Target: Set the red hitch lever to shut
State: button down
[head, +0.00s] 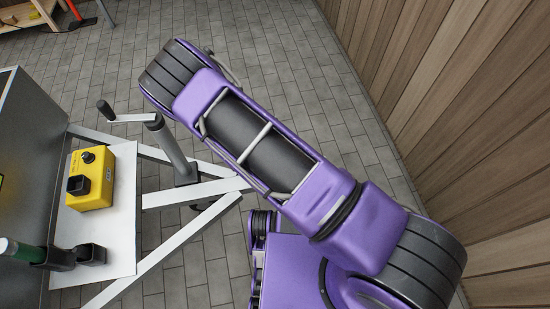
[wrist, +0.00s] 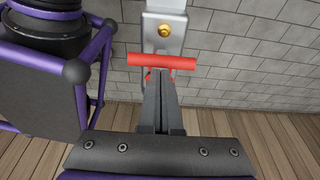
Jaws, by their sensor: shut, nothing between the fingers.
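The red hitch lever (wrist: 162,61) shows in the wrist view as a red crossbar lying left to right, just beyond my fingertips. Small red bits show beside the fingers below the bar. My gripper (wrist: 160,80) is shut and empty, its fingers pointing at the bar's middle. I cannot tell whether they touch it. A pale metal coupler (wrist: 165,7) with a gold bolt (wrist: 164,30) is behind the bar. The lever's lower part is hidden by my fingers. In the head view, neither the lever nor my gripper can be made out.
In the head view, a pale trailer frame (head: 192,193) carries a crank jack (head: 168,150). A yellow box (head: 90,176) sits on a white plate (head: 122,225) at the left. A wooden wall (head: 470,120) stands at the right. Paved floor (head: 265,50) is open at the back.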

jog(key=shift+s+a+f, duration=0.1)
jog(key=shift+a+f, duration=0.1)
jog(key=shift+f, duration=0.3)
jog(key=shift+s+a+f, duration=0.1)
jog(key=shift+f, duration=0.1)
